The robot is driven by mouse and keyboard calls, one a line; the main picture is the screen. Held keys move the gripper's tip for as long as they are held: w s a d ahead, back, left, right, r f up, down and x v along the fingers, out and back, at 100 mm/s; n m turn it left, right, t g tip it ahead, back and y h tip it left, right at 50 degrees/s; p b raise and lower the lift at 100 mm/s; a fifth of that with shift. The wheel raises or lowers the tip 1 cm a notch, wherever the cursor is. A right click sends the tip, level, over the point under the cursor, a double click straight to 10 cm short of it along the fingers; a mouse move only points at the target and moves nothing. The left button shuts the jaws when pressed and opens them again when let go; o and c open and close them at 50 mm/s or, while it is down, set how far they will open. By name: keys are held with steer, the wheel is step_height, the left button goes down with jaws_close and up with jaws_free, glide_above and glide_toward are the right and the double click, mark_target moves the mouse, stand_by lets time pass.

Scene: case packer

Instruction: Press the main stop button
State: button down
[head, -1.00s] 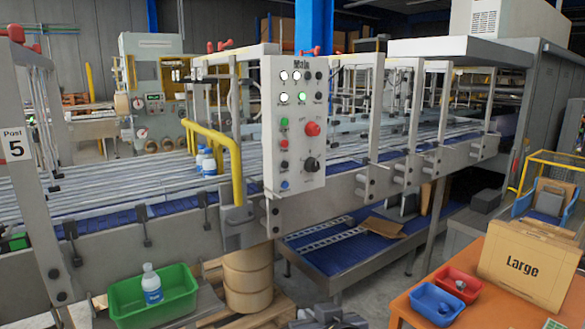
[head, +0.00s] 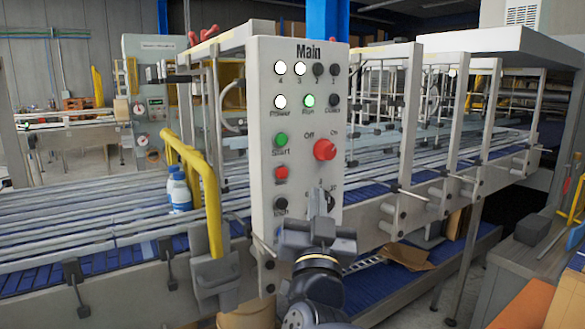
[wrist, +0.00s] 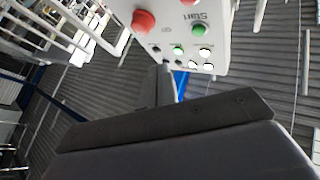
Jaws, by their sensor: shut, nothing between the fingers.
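The grey-white control panel headed "Main" (head: 262,100) stands upright in the middle of the head view. On its left column a small red button (head: 281,172) sits below the green Start button (head: 281,140); its label is too blurred to read. A larger red knob (head: 325,150) marked Off and On is to the right. My gripper (head: 318,200) is shut and empty, in front of the panel's lower right, below the red knob and right of the small red button. In the wrist view the panel appears upside down, with the small red button (wrist: 189,2) at the top edge.
A yellow guard rail (head: 205,185) stands just left of the panel. Lamps on the panel are lit, including a green Run lamp (head: 309,100). A black button (head: 281,203) is below the small red one.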

mark_target(282, 173)
steer(key=shift+w+d+r+h, duration=0.1)
steer(key=shift+w+r+h, duration=0.2)
steer(key=shift+h, duration=0.1)
steer(key=shift+w+f, duration=0.1)
steer(key=shift+w+a+p, duration=0.3)
steer(key=shift+w+a, duration=0.5)
steer(key=shift+w, duration=0.4)
steer(key=shift+w+a+p, duration=0.25)
steer(key=shift+w+a, duration=0.6)
steer(key=shift+w, duration=0.35)
steer(key=shift+w+a+p, duration=0.3)
steer(key=shift+w+a, duration=0.5)
steer(key=shift+w, duration=0.4)
steer(key=shift+w+a, duration=0.25)
steer(key=shift+w, duration=0.1)
